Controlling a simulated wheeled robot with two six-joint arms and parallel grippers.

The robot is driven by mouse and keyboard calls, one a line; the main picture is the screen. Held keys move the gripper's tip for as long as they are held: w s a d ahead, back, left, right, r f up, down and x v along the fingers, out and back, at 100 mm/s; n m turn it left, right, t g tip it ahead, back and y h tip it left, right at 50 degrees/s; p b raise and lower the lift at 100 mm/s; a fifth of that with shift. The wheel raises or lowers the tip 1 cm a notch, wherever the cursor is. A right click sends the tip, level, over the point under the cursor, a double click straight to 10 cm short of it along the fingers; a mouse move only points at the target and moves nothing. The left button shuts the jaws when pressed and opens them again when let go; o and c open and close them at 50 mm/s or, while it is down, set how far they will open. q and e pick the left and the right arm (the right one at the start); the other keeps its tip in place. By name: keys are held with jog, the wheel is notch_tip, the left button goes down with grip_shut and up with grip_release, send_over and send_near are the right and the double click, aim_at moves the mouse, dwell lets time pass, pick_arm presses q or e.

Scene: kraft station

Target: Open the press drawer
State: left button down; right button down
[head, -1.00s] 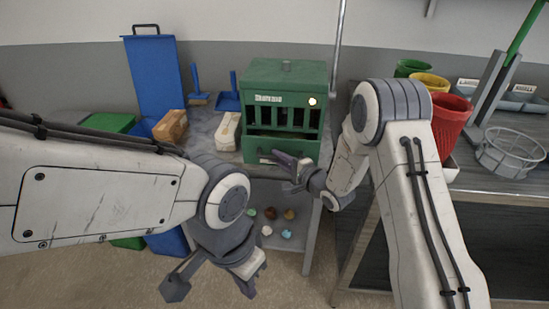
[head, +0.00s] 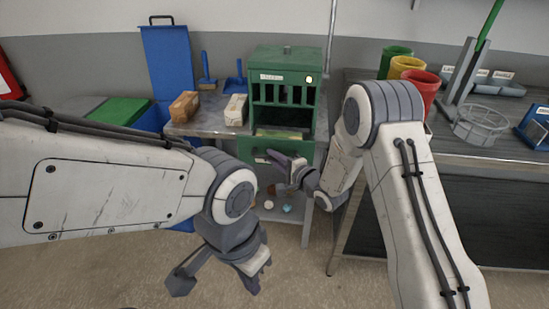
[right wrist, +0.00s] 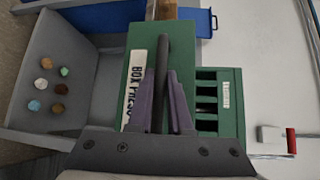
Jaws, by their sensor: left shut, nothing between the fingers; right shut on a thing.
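The green press (head: 287,90) stands on a grey metal table in the head view. Its drawer (head: 252,150) is pulled out toward me below the slotted front, and its inside shows from above. My right gripper (head: 280,162) is at the drawer front. In the right wrist view, its purple fingers (right wrist: 161,100) are shut on the dark drawer handle (right wrist: 162,60), beside a white label on the green front (right wrist: 185,35). My left gripper (head: 256,276) hangs low over the floor, shut and empty, well apart from the press.
Two blocks, one brown (head: 184,106) and one white (head: 235,110), sit left of the press. Small coloured lumps (head: 287,208) lie on the lower shelf. Green, yellow and red bins (head: 421,88) and a wire basket (head: 482,126) stand on the right bench.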

jog(key=shift+w+d, duration=0.15)
jog(key=shift+d, duration=0.1)
jog(key=c, duration=0.8)
grip_release()
jog(key=shift+c, duration=0.2)
jog(key=shift+a, duration=0.2)
jog(key=v, duration=1)
jog(key=shift+s+b, duration=0.25)
jog(key=shift+b, duration=0.1)
jog(key=shift+r, duration=0.15)
